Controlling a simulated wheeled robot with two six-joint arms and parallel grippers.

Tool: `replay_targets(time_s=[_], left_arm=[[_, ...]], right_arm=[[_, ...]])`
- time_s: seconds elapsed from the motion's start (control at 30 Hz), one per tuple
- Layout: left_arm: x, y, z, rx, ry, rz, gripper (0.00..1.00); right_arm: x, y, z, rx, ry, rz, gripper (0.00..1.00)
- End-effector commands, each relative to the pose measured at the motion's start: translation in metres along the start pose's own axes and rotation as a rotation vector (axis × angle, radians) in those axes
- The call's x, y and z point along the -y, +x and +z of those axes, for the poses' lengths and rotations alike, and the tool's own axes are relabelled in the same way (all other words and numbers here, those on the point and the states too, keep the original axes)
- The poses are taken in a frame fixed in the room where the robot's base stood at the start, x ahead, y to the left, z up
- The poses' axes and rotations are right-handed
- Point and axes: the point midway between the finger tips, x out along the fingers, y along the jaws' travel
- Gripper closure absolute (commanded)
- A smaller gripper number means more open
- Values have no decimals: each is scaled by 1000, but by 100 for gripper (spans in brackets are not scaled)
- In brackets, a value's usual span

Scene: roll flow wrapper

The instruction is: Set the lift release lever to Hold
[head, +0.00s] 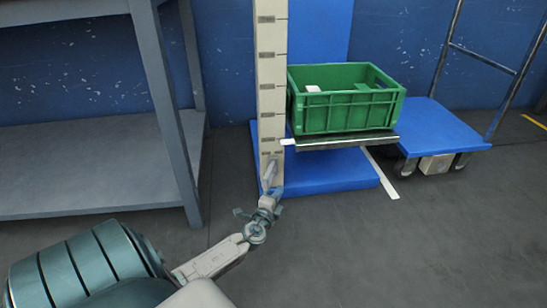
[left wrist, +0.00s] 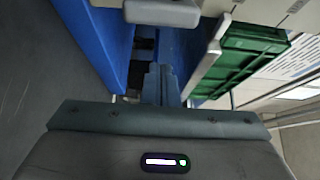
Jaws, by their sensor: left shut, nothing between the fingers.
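The lift has a pale post (head: 271,90) with scale marks, standing on a blue base (head: 335,172). A light grey lever (head: 269,174) shows low on the post's front, standing nearly upright with a slight tilt. Its Hold marking cannot be read. My left gripper (head: 266,203) is just below and in front of the lever. In the left wrist view the gripper's fingers (left wrist: 158,82) are shut with nothing between them. A pale block (left wrist: 162,11), probably the lever, is beyond the fingertips there. Contact cannot be told. My right gripper is out of view.
A green crate (head: 345,115) with small pale items rests on the lift's platform (head: 345,142), above the base. A grey shelf bench (head: 90,160) stands at the left. A blue trolley (head: 437,128) stands at the right. The front floor is clear.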

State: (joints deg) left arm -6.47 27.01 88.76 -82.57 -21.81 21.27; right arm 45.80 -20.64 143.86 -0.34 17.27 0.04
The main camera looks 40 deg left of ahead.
Motion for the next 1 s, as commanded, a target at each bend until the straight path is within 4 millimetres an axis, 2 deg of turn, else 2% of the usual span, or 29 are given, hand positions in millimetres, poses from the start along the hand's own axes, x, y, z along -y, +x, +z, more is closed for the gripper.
replay_targets(time_s=[0.03, 0.2, 0.43, 0.63, 1.0], left_arm=[[-1, -14, 5, -2, 8, 8, 100], [0, -46, 11, -4, 6, 7, 100], [0, -81, 19, -3, 5, 5, 100], [0, -93, 21, -4, 4, 4, 100], [0, -94, 21, -4, 2, 3, 100]], right_arm=[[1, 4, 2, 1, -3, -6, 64], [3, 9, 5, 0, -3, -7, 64], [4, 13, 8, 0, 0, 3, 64], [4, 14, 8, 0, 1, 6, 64], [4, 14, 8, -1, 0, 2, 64]])
